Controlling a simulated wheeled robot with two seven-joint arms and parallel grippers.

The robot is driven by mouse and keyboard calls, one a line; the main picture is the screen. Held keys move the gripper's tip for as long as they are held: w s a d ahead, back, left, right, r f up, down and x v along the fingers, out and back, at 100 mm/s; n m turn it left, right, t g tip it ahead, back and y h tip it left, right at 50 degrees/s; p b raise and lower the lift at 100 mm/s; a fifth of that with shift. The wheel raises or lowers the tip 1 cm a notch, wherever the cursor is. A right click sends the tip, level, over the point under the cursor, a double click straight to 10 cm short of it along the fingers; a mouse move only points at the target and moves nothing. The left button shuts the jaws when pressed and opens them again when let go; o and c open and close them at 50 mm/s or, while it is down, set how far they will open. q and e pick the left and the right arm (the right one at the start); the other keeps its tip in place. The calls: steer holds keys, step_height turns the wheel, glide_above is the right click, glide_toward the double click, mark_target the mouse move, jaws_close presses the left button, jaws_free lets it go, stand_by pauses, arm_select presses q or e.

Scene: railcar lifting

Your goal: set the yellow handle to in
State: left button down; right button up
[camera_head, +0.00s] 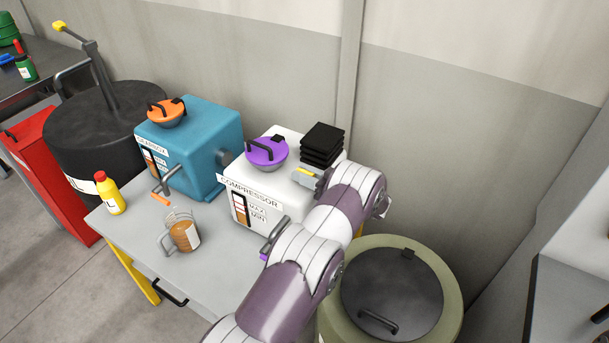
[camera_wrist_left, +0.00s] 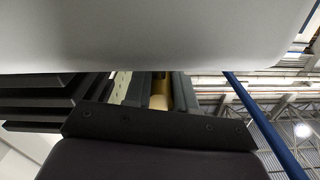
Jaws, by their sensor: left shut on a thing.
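The yellow handle (camera_head: 305,171) shows as a small yellow piece at the right side of the white compressor box (camera_head: 295,203), just in front of the black stacked plates (camera_head: 322,143). My left gripper (camera_head: 304,179) is shut on it, with the arm reaching up from the bottom of the head view. In the left wrist view a yellowish piece (camera_wrist_left: 160,92) sits between the dark fingers. Most of the handle is hidden by the gripper, so its exact position is hard to tell. My right gripper is not in view.
A purple-lidded filler (camera_head: 267,151) sits on the compressor. A blue gearbox (camera_head: 190,145), a jug (camera_head: 182,233) and a yellow bottle (camera_head: 109,194) stand on the left. A black drum (camera_head: 100,135) carries a yellow-tipped lever. An olive drum (camera_head: 442,280) stands at right.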

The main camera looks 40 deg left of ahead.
arm_select(q)
steer(key=c, duration=1.1)
jaws_free()
steer(key=shift+s+f, duration=0.1)
steer(key=shift+f, duration=0.15)
steer(key=shift+o, duration=0.9)
steer(key=shift+d, duration=0.1)
steer(key=w+d+b, duration=0.1)
steer(key=d+b, duration=0.3)
steer(key=d, duration=0.8)
steer(key=shift+w+d, duration=0.25)
steer(key=shift+w, duration=0.05)
